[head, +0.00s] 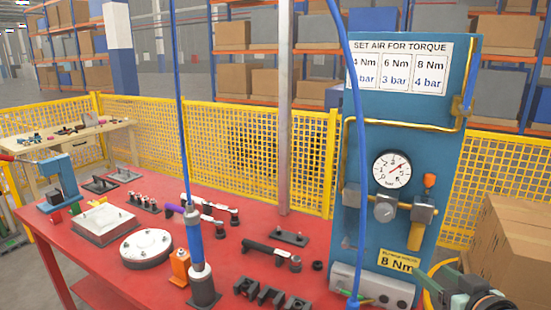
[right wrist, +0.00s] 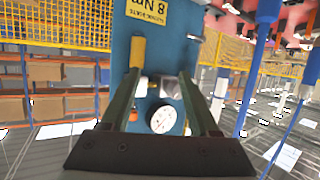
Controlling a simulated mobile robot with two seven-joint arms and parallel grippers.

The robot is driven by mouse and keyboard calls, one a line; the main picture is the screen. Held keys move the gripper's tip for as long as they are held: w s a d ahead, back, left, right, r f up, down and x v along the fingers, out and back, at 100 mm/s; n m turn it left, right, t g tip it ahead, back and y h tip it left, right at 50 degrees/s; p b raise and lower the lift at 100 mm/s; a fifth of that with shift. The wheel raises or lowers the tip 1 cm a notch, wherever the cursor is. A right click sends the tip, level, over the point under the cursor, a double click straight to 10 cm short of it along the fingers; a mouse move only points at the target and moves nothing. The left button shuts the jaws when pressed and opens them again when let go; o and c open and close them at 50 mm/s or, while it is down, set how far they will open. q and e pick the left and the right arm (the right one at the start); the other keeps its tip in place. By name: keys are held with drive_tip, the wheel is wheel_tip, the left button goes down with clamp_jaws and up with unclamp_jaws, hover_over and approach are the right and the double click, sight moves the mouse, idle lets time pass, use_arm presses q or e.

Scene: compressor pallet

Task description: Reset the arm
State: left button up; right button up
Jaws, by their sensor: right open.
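My right gripper (right wrist: 158,82) shows its two long fingers spread apart in the right wrist view, with nothing between them. Beyond the fingers is the blue air panel (right wrist: 165,25), upside down in that view, with its round gauge (right wrist: 162,119). My left gripper is not in view.
A red workbench (head: 115,262) holds several tools, a blue-handled upright driver (head: 194,240) and round and square covers. The blue air panel (head: 400,125) stands at its right. Cardboard boxes (head: 510,245) are at far right. A yellow mesh fence (head: 240,140) runs behind.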

drive_tip(key=s+a+f+n+g, duration=0.1)
drive_tip(key=s+a+f+g, duration=0.3)
drive_tip(key=f, duration=0.4)
drive_tip(key=s+a+f+g, duration=0.2)
drive_tip(key=s+a+f, duration=0.1)
drive_tip(key=s+f, duration=0.4)
drive_tip(key=s+a+f+n+g+y, duration=0.1)
drive_tip(key=s+a+f+g, duration=0.15)
drive_tip(key=s+f, duration=0.35)
drive_tip(key=s+a+f+g, duration=0.2)
drive_tip(key=s+a+f, duration=0.15)
drive_tip(key=s, duration=0.45)
drive_tip(key=w+a+f+t+y, duration=0.1)
drive_tip(key=w+a+f+t, duration=0.1)
drive_tip(key=f, duration=0.3)
drive_tip(key=w+a+f+t+y, duration=0.1)
drive_tip(key=w+a+f+t, duration=0.1)
drive_tip(key=f, duration=0.3)
drive_tip(key=shift+w+a+t, duration=0.15)
drive_tip(key=shift+w+t, duration=0.4)
drive_tip(key=shift+t, duration=0.2)
